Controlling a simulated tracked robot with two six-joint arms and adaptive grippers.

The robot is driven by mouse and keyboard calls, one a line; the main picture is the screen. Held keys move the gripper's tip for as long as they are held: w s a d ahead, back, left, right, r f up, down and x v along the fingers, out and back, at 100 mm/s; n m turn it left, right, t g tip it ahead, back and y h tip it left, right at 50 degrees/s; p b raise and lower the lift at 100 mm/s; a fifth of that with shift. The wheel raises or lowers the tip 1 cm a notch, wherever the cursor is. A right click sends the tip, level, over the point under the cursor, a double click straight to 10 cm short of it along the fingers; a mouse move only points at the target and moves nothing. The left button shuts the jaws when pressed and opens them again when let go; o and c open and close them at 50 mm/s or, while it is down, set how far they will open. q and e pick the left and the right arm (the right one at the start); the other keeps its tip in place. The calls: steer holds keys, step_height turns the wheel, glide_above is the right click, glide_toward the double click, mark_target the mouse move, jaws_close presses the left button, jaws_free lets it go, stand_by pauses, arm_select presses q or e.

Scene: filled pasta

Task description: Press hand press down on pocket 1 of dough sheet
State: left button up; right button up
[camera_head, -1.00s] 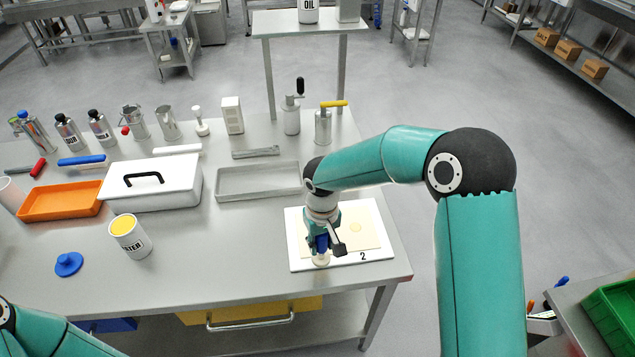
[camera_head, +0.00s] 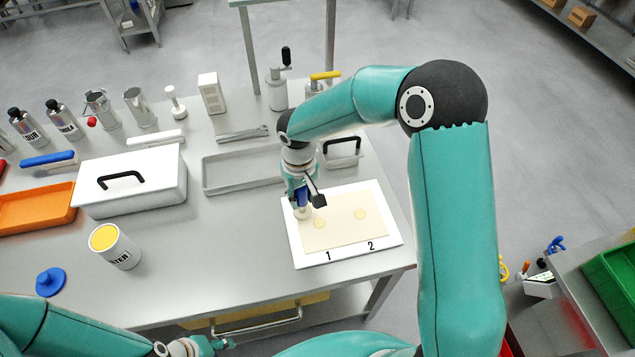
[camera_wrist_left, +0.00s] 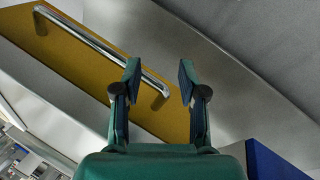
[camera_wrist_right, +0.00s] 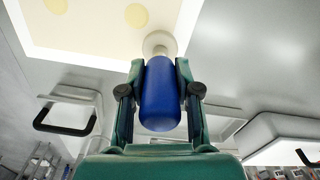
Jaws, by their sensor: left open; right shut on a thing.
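My right gripper (camera_wrist_right: 158,75) is shut on the hand press, whose blue handle (camera_wrist_right: 160,95) and pale round foot (camera_wrist_right: 160,44) show in the right wrist view. In the head view the right gripper (camera_head: 303,200) is over the left edge of the white board (camera_head: 312,259). The pale yellow dough sheet (camera_head: 340,231) lies flat there, with pocket 1 (camera_head: 319,222) and pocket 2 (camera_head: 360,214) as round yellow spots above printed numbers. The press foot is left of pocket 1; its height is unclear. My left gripper (camera_wrist_left: 159,75) is open and empty, near a yellow drawer.
A grey tray (camera_head: 207,172), a white lidded box (camera_head: 130,207) and a yellow-topped canister (camera_head: 116,247) stand left of the board. A small container with a black handle (camera_head: 341,143) is behind it. The drawer's metal handle (camera_wrist_left: 100,48) is close to my left gripper.

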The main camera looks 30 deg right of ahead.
steer(key=shift+s, duration=0.1)
arm_select(q)
steer(key=shift+o, duration=1.3)
steer(key=shift+f, duration=0.1)
arm_select(e)
steer(key=shift+d+r, duration=0.15)
steer(key=s+d+r+m+b, duration=0.1)
steer(key=s+d+r+b, duration=0.1)
steer(key=s+d+r, duration=0.15)
arm_select(q)
step_height(320, 180, down, 6)
steer(key=b, duration=0.4)
arm_select(e)
steer(key=shift+w+a+f, duration=0.1)
steer(key=shift+a+f, duration=0.1)
steer(key=shift+f, duration=1.05)
steer(key=shift+w+a+f, duration=0.1)
steer(key=shift+a+f, duration=0.1)
steer(key=shift+f, duration=1)
arm_select(q)
steer(key=shift+s, duration=0.1)
steer(key=shift+f+b, duration=0.3)
steer(key=shift+b, duration=0.05)
arm_select(e)
steer(key=shift+s, duration=0.1)
